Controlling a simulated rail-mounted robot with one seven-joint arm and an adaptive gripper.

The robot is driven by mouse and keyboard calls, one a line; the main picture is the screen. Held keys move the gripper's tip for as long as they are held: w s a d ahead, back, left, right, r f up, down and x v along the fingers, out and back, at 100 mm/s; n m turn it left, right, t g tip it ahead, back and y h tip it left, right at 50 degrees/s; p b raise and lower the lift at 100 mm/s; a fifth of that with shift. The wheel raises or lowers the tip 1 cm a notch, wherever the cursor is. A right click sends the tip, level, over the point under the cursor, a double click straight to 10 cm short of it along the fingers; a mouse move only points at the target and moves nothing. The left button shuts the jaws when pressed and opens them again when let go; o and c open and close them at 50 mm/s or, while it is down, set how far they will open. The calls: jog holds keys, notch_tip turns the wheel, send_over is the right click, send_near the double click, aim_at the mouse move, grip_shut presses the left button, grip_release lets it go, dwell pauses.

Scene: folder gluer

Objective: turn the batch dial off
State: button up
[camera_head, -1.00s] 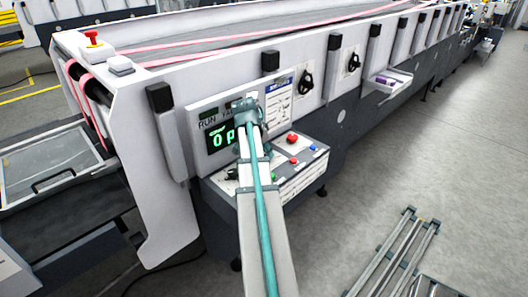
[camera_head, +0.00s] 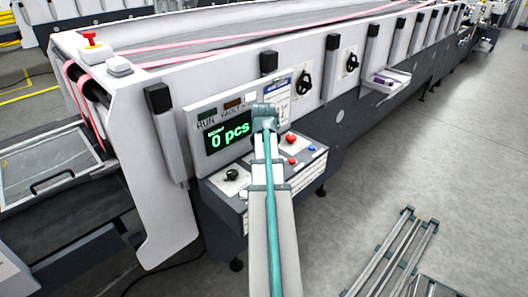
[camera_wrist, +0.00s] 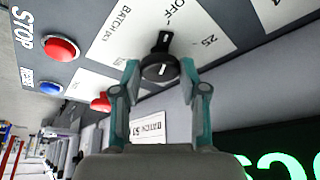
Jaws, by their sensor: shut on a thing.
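The black batch dial (camera_wrist: 160,68) sits on a white plate marked BATCH, OFF and 25 in the wrist view. Its narrow black arm points toward the OFF mark, and a short white line shows on its cap. My gripper (camera_wrist: 159,72) has one finger on each side of the dial and is shut on it. In the head view my wrist (camera_head: 265,117) is over the console in front of the display, and my arm hides the batch dial and the fingers. The green display (camera_head: 229,136) reads 0 pcs.
A red STOP button (camera_wrist: 60,49) and a blue button (camera_wrist: 50,88) are near the dial; another red button (camera_wrist: 101,103) is close to my left finger. Another black knob (camera_head: 232,174) is on the console's left.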

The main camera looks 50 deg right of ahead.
dwell(0.3)
jog(key=o, duration=1.1)
jog(key=shift+r, duration=0.1)
jog(key=v, duration=1.2)
jog(key=shift+d, duration=0.15)
